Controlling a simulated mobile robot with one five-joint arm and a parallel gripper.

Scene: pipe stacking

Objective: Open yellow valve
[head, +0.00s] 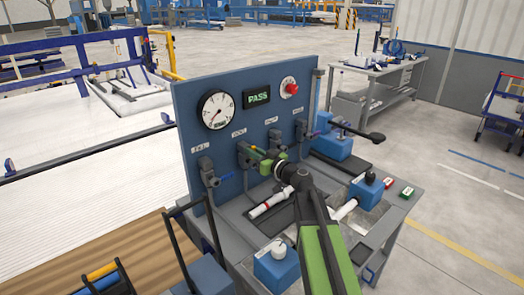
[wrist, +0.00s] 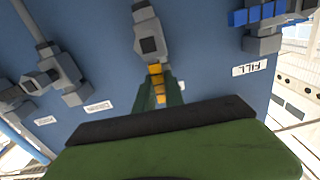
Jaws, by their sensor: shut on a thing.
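The yellow valve handle (wrist: 155,75) shows in the wrist view, below a grey valve body (wrist: 149,40) on the blue panel. My gripper (wrist: 160,92) has its green fingers closed around this handle. In the head view my gripper (head: 264,160) reaches the second valve from the left (head: 246,155). There the fingers hide most of the handle.
A blue-handled valve (head: 214,180) is to the left; other valves (head: 302,130) are to the right. White pipes (head: 268,205) lie on the bench below.

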